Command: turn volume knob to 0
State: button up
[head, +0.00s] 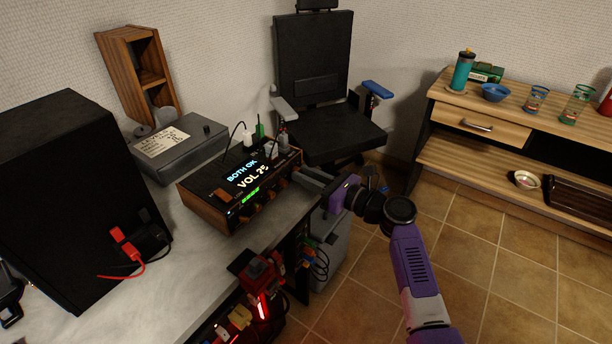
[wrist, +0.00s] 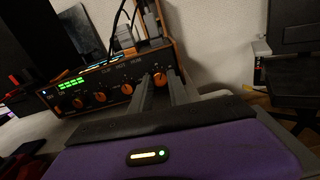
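The radio-like unit (head: 215,190) stands at the right end of the grey desk, with a lit display (head: 247,178) reading "BOTH OK" and "VOL 25". Its front has a row of orange knobs; the rightmost knob (wrist: 160,79) shows between my fingertips in the wrist view. Which knob is the volume knob cannot be read. My gripper (head: 303,178) reaches in from the right at the unit's right front corner. In the wrist view my gripper (wrist: 160,82) has its two grey fingers apart, one on each side of that knob. Contact with the knob cannot be made out.
A grey box (head: 182,150) and a large black case (head: 75,200) stand on the desk (head: 130,310). Cables and plugs rise behind the unit. A red device (head: 262,280) is below the front edge. A black chair (head: 315,80) stands behind.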

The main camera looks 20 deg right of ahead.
grip_shut()
